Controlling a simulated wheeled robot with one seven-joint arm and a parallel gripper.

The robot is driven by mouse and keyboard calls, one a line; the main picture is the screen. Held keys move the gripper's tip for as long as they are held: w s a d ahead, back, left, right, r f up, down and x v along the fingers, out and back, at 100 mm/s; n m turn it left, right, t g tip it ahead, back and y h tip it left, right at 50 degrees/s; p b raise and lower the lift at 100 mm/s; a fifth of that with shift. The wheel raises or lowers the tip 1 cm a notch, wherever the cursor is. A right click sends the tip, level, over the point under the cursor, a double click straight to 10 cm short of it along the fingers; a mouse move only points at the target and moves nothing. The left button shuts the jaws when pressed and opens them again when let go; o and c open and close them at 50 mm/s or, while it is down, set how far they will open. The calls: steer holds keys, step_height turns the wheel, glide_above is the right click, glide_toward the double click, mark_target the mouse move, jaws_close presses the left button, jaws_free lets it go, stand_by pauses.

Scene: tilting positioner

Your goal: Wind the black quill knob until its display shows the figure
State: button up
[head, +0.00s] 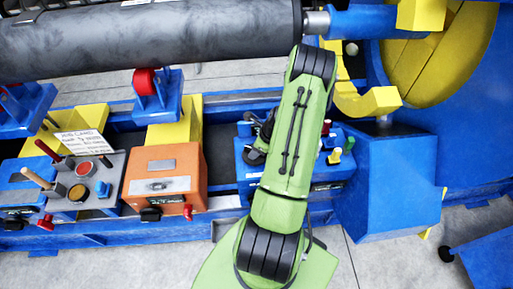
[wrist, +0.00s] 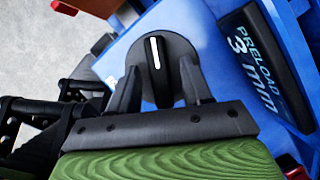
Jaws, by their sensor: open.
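In the wrist view, a round black knob (wrist: 155,62) with a raised grip bar and a white pointer line sits on a blue box (wrist: 205,20). The pointer runs nearly up and down in the picture. My gripper (wrist: 160,68) is open, one finger on each side of the grip bar, with a gap on both sides. A dark display (wrist: 258,62) beside the knob reads "PRELOAD 3 mm"; I see no "quill" label on it. In the head view, my gripper (head: 262,137) is at the left of the blue box (head: 335,172), partly hidden by my green arm, and the knob cannot be made out.
An orange box (head: 165,168) with a black knob (head: 150,214) stands to the left. Further left is a grey panel (head: 100,200) with levers and buttons, and a written card (head: 80,142). A large dark roller (head: 150,38) spans the top. Small coloured knobs (head: 335,156) stand right of my arm.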

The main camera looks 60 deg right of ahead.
steer(key=p+v, duration=0.3)
steer(key=v, duration=1.2)
steer(key=shift+r, duration=0.3)
steer(key=shift+s, duration=0.15)
steer(key=w+a+r+n+g+h, duration=0.1)
steer(key=w+a+r+n, duration=0.3)
steer(key=a+r+n, duration=0.35)
steer(key=w+a+r+n, duration=0.4)
steer(key=a+r+n, duration=0.3)
steer(key=a+n, duration=0.1)
steer(key=s+a+r+n+t, duration=0.1)
steer(key=s+a+r+n, duration=0.3)
steer(key=a+n, duration=0.4)
steer(key=s+a+r+n+t, duration=0.1)
steer(key=s+a+r+n, duration=0.3)
steer(key=s+a+n, duration=0.2)
steer(key=a+n, duration=0.2)
steer(key=n, duration=0.2)
steer(key=shift+s+a+r, duration=0.15)
steer(key=shift+s+a, duration=0.05)
steer(key=shift+a, duration=0.2)
